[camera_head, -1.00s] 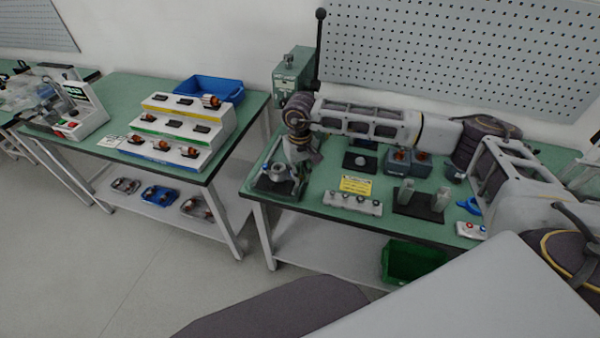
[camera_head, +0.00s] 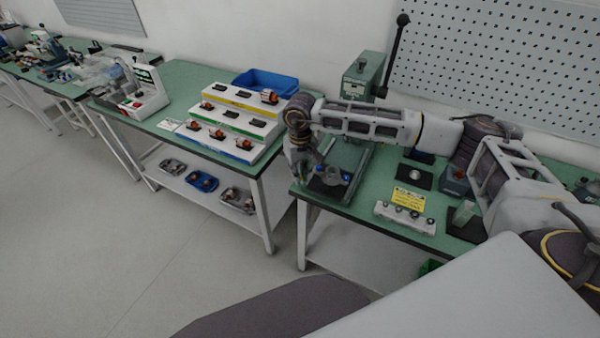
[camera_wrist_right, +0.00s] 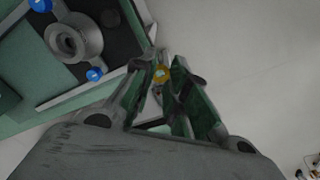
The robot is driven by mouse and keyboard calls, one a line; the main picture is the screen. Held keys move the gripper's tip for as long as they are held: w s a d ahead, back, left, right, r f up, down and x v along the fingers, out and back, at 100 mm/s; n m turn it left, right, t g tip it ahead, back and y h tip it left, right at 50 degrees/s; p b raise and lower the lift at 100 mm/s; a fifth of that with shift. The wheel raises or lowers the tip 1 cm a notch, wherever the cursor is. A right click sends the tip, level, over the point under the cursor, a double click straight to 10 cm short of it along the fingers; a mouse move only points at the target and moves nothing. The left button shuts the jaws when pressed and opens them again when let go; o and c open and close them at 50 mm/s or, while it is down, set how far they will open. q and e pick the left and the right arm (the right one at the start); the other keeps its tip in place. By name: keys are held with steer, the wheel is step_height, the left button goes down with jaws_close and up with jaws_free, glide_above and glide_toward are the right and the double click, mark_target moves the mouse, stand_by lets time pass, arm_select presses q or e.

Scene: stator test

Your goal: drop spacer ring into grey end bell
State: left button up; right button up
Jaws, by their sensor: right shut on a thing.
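The grey end bell (camera_wrist_right: 75,38), a round flanged part with a central hole, sits on a dark plate with blue knobs, up and left of the fingertips. In the head view the end bell (camera_head: 330,176) is at the left front corner of the green table. My right gripper (camera_head: 301,176) hangs just left of it, near the table edge; its fingertips are hard to make out. My left gripper is not in view.
A green press with a black lever (camera_head: 365,75) stands behind the end bell. A light block with several knobs (camera_head: 405,217) and a yellow sign (camera_head: 408,199) lie to the right. A second table with a stepped rack (camera_head: 235,120) stands left, across a floor gap.

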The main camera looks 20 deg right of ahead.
steer(key=shift+s+f+p, duration=0.35)
steer(key=d+r+m+p, duration=0.1)
steer(key=d+m+p, duration=0.1)
steer(key=d+m, duration=0.1)
steer(key=d+r+m+p, duration=0.2)
steer(key=d+m, duration=0.1)
steer(key=d, duration=0.1)
steer(key=d+r+m+p, duration=0.1)
steer(key=d+m+p, duration=0.1)
steer(key=d, duration=0.1)
steer(key=shift+w+d+r+m, duration=0.3)
steer(key=shift+w+m, duration=0.05)
steer(key=shift+m, duration=0.05)
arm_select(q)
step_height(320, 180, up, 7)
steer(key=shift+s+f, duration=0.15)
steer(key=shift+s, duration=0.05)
arm_select(e)
steer(key=m, duration=0.4)
steer(key=d+m, duration=0.1)
steer(key=m, duration=0.3)
steer(key=r+m, duration=0.1)
steer(key=m, duration=0.4)
steer(key=shift+w+d, duration=0.25)
steer(key=shift+w, duration=0.1)
